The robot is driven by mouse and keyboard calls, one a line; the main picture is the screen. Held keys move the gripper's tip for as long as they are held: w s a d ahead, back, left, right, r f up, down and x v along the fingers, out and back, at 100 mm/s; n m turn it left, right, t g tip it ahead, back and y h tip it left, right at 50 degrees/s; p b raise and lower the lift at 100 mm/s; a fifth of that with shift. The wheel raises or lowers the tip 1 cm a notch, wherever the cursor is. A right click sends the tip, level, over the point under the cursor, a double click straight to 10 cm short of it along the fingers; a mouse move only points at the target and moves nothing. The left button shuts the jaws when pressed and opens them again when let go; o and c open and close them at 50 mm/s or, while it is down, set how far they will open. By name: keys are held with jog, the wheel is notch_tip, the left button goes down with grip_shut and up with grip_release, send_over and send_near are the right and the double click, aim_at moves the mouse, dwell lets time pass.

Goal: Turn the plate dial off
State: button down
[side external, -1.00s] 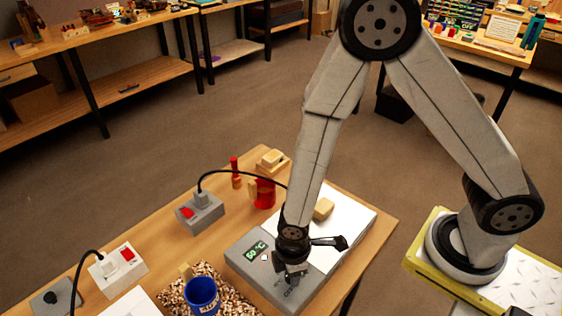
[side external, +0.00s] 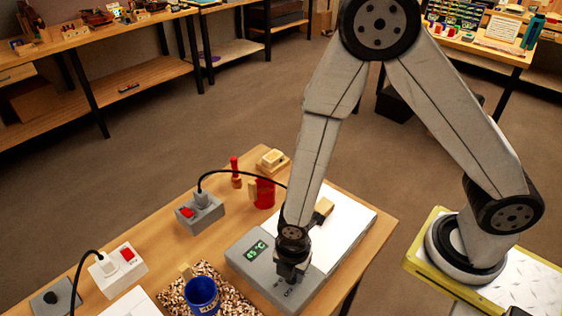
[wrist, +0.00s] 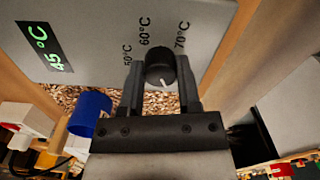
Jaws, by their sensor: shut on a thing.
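The plate (side external: 345,220) is a grey box with a white top on the wooden bench. Its green display (side external: 257,250) reads 45 °C in the side view, and the same display shows in the wrist view (wrist: 44,45). The plate dial (wrist: 160,68) is a black knob with a white pointer line, beside marks for 50, 60 and 70 °C. The pointer faces down in the wrist view, away from those marks. My gripper (wrist: 160,85) is shut on the dial, one finger on each side. In the side view my gripper (side external: 290,272) hides the dial.
A blue cup (side external: 202,295) stands on a speckled mat (side external: 235,298) left of the plate.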

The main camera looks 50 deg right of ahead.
dwell(0.3)
jog(key=shift+c, duration=1.5)
grip_release()
jog(key=shift+r, duration=0.15)
jog(key=shift+r, duration=3.75)
